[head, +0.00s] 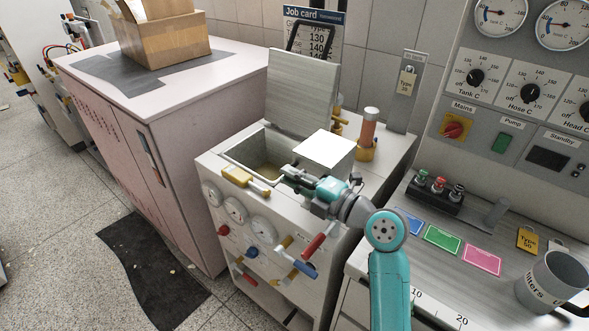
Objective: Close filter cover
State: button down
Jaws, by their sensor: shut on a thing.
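The filter cover (301,92) is a grey, ribbed lid with a black loop handle (310,38) at its top. It stands open and nearly upright at the back of an open rectangular well (236,150) in the cabinet top. The well holds something yellowish. My gripper (287,178) is at the well's front right edge, below and apart from the cover. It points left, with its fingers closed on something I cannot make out. The fingertips are small and dark here, so the contact is unclear.
A white block (323,150) shows just behind my gripper. A yellow handle (238,177) lies left of it on the front edge. Gauges, valves and coloured levers line the cabinet front.

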jog(key=shift+f, duration=0.3)
jog(key=c, duration=1.2)
grip_release()
jog(key=shift+d+r, duration=0.1)
jog(key=v, duration=1.1)
jog(key=shift+s+d, duration=0.25)
jog(key=shift+d, duration=0.05)
